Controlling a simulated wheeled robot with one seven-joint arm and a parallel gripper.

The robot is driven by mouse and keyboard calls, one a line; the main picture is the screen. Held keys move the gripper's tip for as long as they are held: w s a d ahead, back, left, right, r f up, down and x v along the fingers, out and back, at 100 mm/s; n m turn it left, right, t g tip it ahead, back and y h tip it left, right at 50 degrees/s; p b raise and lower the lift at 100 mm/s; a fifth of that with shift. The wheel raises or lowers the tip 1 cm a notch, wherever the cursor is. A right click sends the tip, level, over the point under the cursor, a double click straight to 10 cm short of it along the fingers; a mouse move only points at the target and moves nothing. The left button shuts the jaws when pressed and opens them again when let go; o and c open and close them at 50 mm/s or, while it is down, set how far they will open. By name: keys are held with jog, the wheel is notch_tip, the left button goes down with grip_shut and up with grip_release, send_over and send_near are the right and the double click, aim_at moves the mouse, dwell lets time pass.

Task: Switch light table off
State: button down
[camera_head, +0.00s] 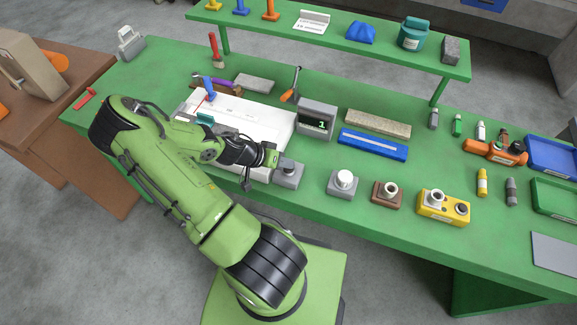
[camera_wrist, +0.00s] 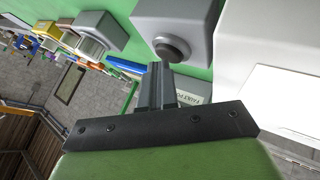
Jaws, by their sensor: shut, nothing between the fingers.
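The light table (camera_head: 270,122) is a broad white slab on the green bench, left of centre. Its white surface also shows at the right of the wrist view (camera_wrist: 290,95); I cannot tell for sure whether it is lit. A grey box (camera_head: 289,176) stands at its front right corner. In the wrist view this box (camera_wrist: 200,18) carries a round dark button (camera_wrist: 173,48). My gripper (camera_head: 272,157) is at this box, fingers shut and empty. In the wrist view the fingertips (camera_wrist: 160,68) are just short of the button or touching it; I cannot tell which.
To the right are a grey box with a white knob (camera_head: 342,183), a brown box (camera_head: 387,194) and a yellow box (camera_head: 443,206). Small tools (camera_head: 210,90) lie on and beside the light table. A green shelf (camera_head: 340,40) spans the back.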

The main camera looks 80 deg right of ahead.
jog(key=shift+r+p, duration=1.95)
jog(key=shift+r, duration=1.2)
jog(key=shift+f, duration=0.1)
